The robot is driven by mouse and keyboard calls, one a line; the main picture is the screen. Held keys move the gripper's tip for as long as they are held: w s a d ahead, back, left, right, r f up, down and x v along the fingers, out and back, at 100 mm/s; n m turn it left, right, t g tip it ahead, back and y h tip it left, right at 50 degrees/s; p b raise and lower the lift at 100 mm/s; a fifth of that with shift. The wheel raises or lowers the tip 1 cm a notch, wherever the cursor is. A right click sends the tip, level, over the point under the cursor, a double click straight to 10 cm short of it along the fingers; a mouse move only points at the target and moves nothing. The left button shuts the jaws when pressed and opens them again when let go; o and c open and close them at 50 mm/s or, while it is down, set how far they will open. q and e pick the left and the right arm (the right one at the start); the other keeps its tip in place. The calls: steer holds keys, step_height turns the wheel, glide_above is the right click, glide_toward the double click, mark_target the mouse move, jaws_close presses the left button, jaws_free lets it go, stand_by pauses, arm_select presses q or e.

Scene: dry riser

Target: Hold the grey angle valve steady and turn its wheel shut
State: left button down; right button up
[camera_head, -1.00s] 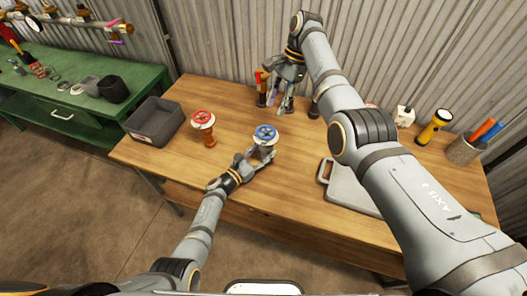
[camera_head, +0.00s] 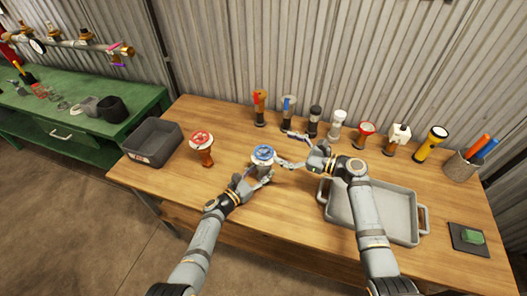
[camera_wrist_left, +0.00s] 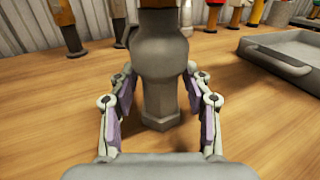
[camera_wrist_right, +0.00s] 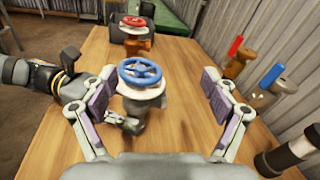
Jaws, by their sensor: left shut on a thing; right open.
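The grey angle valve (camera_head: 262,171) stands upright on the wooden table with its blue wheel (camera_head: 264,154) on top. In the left wrist view its grey body (camera_wrist_left: 160,65) fills the space between my left fingers, and the wheel is out of frame. My left gripper (camera_head: 255,180) is shut on the valve body, low down from the front left. My right gripper (camera_head: 289,149) is open to the right of the valve, its fingers pointing at it. In the right wrist view the blue wheel (camera_wrist_right: 140,71) lies between and beyond the open fingers, apart from them.
A red-wheeled orange valve (camera_head: 202,149) stands to the left, by a dark grey bin (camera_head: 152,143). Several fittings and a yellow flashlight (camera_head: 431,143) line the back. A grey tray (camera_head: 372,212) lies at right, close to my right arm. The table's front left is clear.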

mark_target(264, 151)
steer(key=s+d+f+m+t, duration=0.2)
steer(key=s+d+f+m, duration=0.1)
steer(key=s, duration=0.3)
steer(key=x, duration=1.2)
steer(key=shift+w+a+f, duration=0.15)
steer(key=shift+w+f, duration=0.05)
steer(key=c, duration=1.1)
steer(key=shift+m+t+h, duration=0.3)
steer(key=shift+m+h, duration=0.1)
steer(key=shift+m, duration=0.1)
steer(key=shift+c, duration=0.3)
steer(key=shift+m+t+h, duration=0.4)
steer(key=shift+t, duration=0.1)
steer(key=o, duration=1.2)
steer(key=shift+c, duration=0.2)
